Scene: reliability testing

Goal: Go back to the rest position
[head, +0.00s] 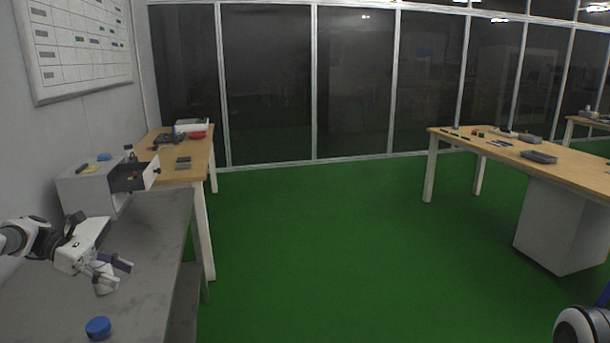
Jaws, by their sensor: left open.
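My left gripper (113,273) is open and empty, over the grey table (155,250) at the lower left. Its white arm comes in from the left edge. A blue round cap-like object (98,328) lies on the grey table in front of the gripper, apart from it. My right arm shows only as a white and black rounded part (580,326) at the lower right corner. The right gripper is outside the picture.
A white box (88,192) with an open dark drawer (133,178) stands at the grey table's far end. A wooden table (195,153) with a red bowl (196,135) stands behind. Another wooden table (560,170) with small items is at right. The green floor (340,240) between is clear.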

